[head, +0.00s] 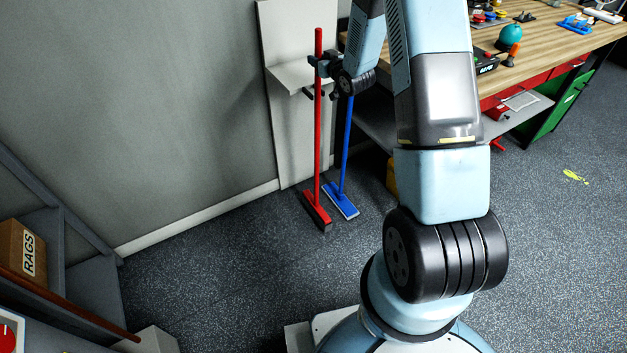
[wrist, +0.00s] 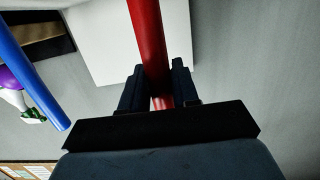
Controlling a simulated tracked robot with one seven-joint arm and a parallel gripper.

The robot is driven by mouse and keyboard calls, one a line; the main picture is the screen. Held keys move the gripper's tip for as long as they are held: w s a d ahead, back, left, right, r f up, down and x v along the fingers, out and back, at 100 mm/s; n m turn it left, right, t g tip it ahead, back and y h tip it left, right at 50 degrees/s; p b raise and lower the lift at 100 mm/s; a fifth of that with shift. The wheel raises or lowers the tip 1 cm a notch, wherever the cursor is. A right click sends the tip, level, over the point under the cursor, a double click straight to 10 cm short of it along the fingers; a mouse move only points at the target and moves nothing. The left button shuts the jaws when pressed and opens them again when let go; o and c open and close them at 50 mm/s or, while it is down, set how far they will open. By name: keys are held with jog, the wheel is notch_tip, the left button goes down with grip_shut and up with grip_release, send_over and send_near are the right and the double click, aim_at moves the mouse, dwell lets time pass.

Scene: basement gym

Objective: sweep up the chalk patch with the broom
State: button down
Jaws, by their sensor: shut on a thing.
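The red broom (head: 318,130) stands upright by the wall panel, its red head with dark bristles low at the floor. My gripper (head: 320,67) is shut on the upper part of its handle. In the wrist view the red handle (wrist: 147,40) passes between the two dark fingers of my gripper (wrist: 158,88). A yellow-green chalk patch (head: 575,177) lies on the speckled floor at the far right, well away from the broom.
A blue long-handled tool (head: 346,140) with a flat head stands just right of the broom. A shelf bracket (head: 290,77) juts from the panel behind it. A cluttered workbench (head: 545,45) stands at the upper right. A rags box (head: 22,253) sits on the left shelving.

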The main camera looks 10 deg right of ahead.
jog(key=f+v, duration=0.1)
jog(key=v, duration=0.9)
jog(key=shift+s+d+f, duration=0.2)
jog(key=shift+s+f, duration=0.05)
jog(key=shift+s, duration=0.25)
dwell(0.8)
